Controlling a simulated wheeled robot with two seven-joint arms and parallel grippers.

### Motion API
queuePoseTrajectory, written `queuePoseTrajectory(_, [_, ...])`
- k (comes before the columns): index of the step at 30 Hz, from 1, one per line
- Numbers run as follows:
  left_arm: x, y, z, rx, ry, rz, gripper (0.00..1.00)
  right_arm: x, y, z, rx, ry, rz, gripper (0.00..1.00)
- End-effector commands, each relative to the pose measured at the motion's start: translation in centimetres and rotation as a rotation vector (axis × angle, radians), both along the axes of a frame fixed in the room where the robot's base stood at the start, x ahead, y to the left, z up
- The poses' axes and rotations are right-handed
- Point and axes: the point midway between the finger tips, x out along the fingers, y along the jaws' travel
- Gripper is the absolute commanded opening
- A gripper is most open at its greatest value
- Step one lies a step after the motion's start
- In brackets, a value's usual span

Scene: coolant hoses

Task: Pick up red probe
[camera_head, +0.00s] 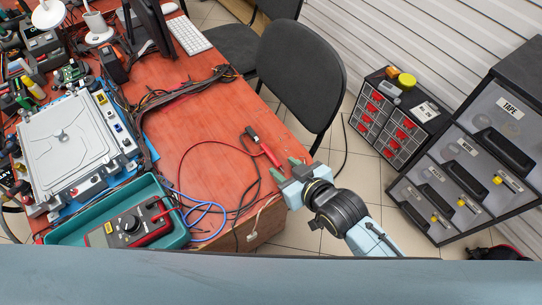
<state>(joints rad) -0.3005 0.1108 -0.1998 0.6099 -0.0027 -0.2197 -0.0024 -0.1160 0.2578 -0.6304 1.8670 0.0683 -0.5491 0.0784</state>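The red probe (270,155) lies near the right edge of the red-brown table, with its lower end close to my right gripper. My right gripper (287,168) comes in from the lower right over the table edge. Its two greenish fingers are apart, one on each side of the probe's lower end. I cannot tell whether they touch it. A thin red lead (205,145) loops left across the table from the probe area. A multimeter (130,229) with red edges lies in a teal tray (62,236). My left gripper is not in view.
A dark connector (252,133) and black and blue cables (208,207) lie around the probe. A large grey device (70,140) stands at the left. A black chair (300,75) stands beyond the table edge. Drawer cabinets (395,125) are at the right.

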Motion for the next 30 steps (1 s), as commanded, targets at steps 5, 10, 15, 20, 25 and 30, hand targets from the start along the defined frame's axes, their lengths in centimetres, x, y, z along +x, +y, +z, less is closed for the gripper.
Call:
queuePoseTrajectory(5, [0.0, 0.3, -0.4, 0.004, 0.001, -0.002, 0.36, 1.0, 0.5, -0.6, 0.001, -0.001, 0.0, 0.4])
queuePoseTrajectory(10, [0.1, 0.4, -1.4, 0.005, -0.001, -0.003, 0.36, 3.1, 1.3, -2.1, -0.001, -0.001, 0.0, 0.4])
queuePoseTrajectory(15, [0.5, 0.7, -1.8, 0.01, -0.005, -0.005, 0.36, 4.2, 2.3, -2.9, 0.0, 0.0, 0.0, 0.4])
queuePoseTrajectory(20, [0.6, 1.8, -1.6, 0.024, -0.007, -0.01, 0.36, 4.4, 2.4, -2.9, 0.0, 0.0, 0.0, 0.4])
queuePoseTrajectory(25, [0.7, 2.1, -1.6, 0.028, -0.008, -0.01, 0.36, 4.3, 2.4, -2.9, 0.0, 0.0, 0.0, 0.31])
queuePoseTrajectory(30, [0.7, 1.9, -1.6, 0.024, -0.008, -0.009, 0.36, 4.3, 2.3, -2.9, 0.0, 0.0, 0.0, 0.09])
